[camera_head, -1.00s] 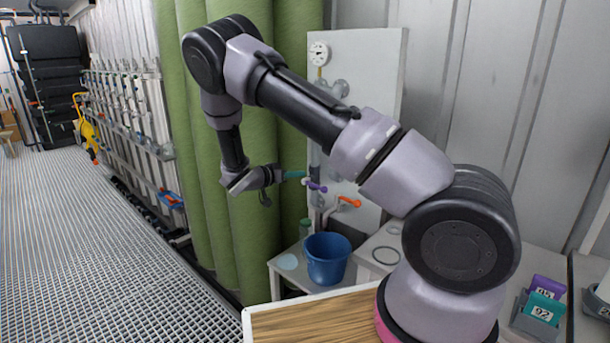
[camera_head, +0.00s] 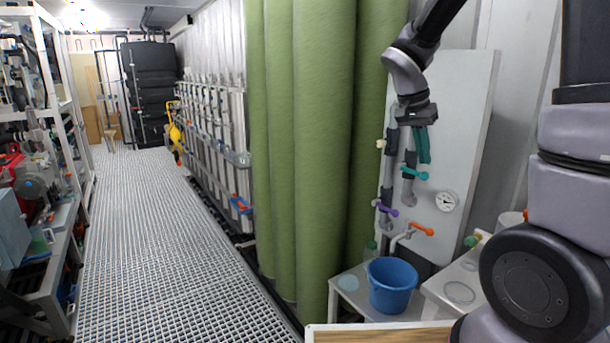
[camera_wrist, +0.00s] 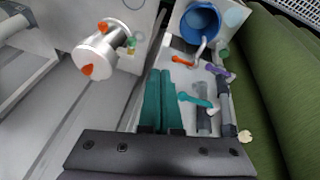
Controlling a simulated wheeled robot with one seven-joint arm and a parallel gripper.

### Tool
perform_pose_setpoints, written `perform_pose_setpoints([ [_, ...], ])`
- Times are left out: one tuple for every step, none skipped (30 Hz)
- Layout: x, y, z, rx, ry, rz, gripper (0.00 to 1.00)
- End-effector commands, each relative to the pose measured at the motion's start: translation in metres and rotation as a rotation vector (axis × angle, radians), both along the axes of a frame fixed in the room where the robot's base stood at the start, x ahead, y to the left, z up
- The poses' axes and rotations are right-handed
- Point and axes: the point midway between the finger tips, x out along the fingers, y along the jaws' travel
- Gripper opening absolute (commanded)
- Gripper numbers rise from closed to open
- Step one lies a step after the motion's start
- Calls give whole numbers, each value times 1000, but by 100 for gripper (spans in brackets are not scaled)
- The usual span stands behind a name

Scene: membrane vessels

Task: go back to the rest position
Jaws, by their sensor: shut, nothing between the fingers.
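My gripper (camera_head: 423,160) hangs from the raised arm in front of the upper part of the light panel (camera_head: 465,110), fingers pointing down. Its two teal fingers lie side by side, shut and empty; they also show in the wrist view (camera_wrist: 163,75). Below them on the panel's pipes are a teal valve handle (camera_head: 415,174), a purple handle (camera_head: 385,209) and an orange handle (camera_head: 422,229). In the head view the gripper is above these handles. I cannot tell its exact gap from the panel. The upper arm links run out of the picture at the top.
A blue bucket (camera_head: 391,287) stands on a small bench below the panel.

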Motion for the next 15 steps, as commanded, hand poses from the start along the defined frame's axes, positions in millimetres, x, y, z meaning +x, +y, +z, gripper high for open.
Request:
perform_pose_setpoints([
  [-15, -2, 15, 56, -22, 22, 0],
  [-23, -1, 22, 87, -30, 41, 0],
  [-34, 1, 31, 127, -46, 69, 0],
  [-42, 2, 38, 154, -60, 91, 0],
  [-50, 3, 44, 181, -75, 113, 0],
  [-60, 5, 53, 213, -98, 145, 0],
  [-68, 7, 59, 235, -117, 168, 0],
  [-76, 8, 65, 255, -137, 192, 0],
  [-86, 11, 73, 281, -167, 227, 0],
  [-94, 13, 78, 297, -190, 252, 0],
  [-102, 15, 84, 310, -215, 276, 0],
  [-111, 19, 90, 325, -248, 311, 0],
  [-118, 21, 95, 334, -274, 335, 0],
  [-125, 23, 98, 341, -297, 359, 0],
  [-132, 26, 103, 348, -328, 387, 0],
])
